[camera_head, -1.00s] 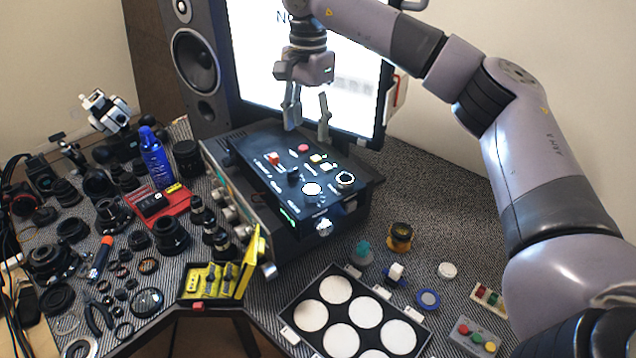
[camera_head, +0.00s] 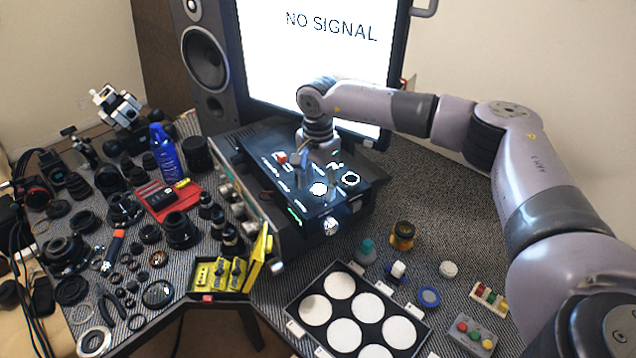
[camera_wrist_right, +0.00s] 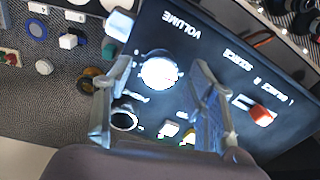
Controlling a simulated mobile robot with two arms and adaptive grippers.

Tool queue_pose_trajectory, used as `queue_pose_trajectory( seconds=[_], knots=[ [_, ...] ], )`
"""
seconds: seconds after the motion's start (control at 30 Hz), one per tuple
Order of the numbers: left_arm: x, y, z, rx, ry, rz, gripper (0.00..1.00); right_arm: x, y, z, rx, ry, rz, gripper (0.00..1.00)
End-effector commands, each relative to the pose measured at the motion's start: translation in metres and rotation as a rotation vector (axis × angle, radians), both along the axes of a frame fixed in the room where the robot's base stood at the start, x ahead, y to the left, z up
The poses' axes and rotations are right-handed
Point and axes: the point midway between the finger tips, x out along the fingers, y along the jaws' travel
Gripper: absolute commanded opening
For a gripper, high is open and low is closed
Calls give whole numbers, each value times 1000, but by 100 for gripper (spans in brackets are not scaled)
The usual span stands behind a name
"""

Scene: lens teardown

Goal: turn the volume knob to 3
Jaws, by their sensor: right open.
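The volume knob (camera_head: 319,189) is a bright white round knob on the black control panel (camera_head: 281,197). In the right wrist view the knob (camera_wrist_right: 160,72) sits just below the printed word VOLUME. My right gripper (camera_head: 317,175) points down over the panel. In the right wrist view the same gripper (camera_wrist_right: 162,82) is open, with one finger on each side of the knob. Gaps show between both fingers and the knob. The scale marks around the knob are too blurred to read. My left gripper is not in view.
A red switch (camera_wrist_right: 262,115) and a ringed round control (camera_wrist_right: 124,118) are close to the fingers. The monitor (camera_head: 330,60) stands behind the panel. A tray with white discs (camera_head: 290,307) lies in front, and lens parts crowd the left.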

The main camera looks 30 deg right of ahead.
Motion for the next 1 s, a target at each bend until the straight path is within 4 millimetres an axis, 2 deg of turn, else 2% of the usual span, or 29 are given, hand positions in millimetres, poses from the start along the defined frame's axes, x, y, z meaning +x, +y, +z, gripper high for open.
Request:
queue_pose_trajectory(
  seconds=[0.13,0.43,1.0],
  knots=[
    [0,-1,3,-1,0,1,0,0,0,-9,0,1,1,51],
    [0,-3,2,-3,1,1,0,0,0,-11,0,0,0,50],
    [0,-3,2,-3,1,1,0,0,0,-10,0,0,0,12]
  ],
)
